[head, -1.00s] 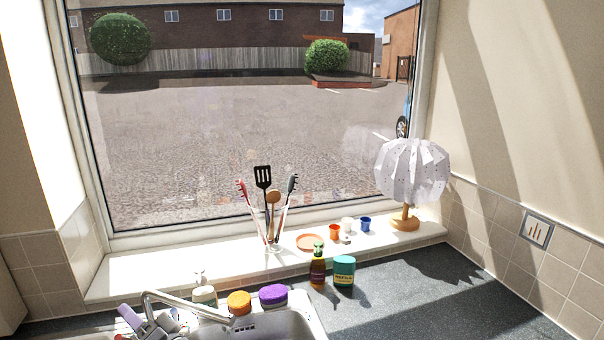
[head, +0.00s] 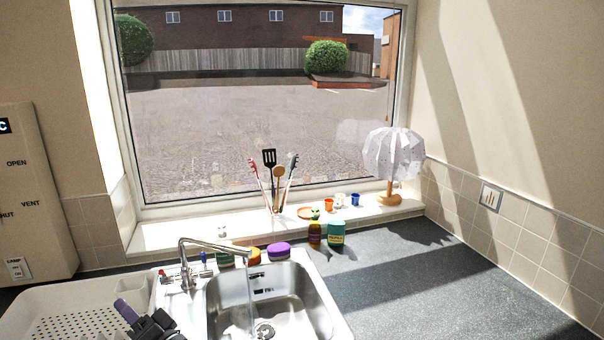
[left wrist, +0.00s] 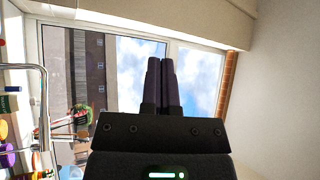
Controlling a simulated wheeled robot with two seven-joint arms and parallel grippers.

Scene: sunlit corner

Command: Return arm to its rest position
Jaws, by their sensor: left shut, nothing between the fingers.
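My left gripper (head: 122,306) is at the lower left of the head view, above the white draining tray, with its purple-grey fingers pointing up and to the left. In the left wrist view its two dark fingers (left wrist: 160,85) are closed together with nothing between them. Most of my left arm is outside the head view. My right gripper is in neither view.
The tap (head: 205,243) rises between the tray (head: 60,300) and the sink (head: 318,295), with water running from it. Sponges, bottles and a utensil jar stand behind. A lamp (head: 393,155) stands on the sill. The right worktop (head: 430,290) is clear.

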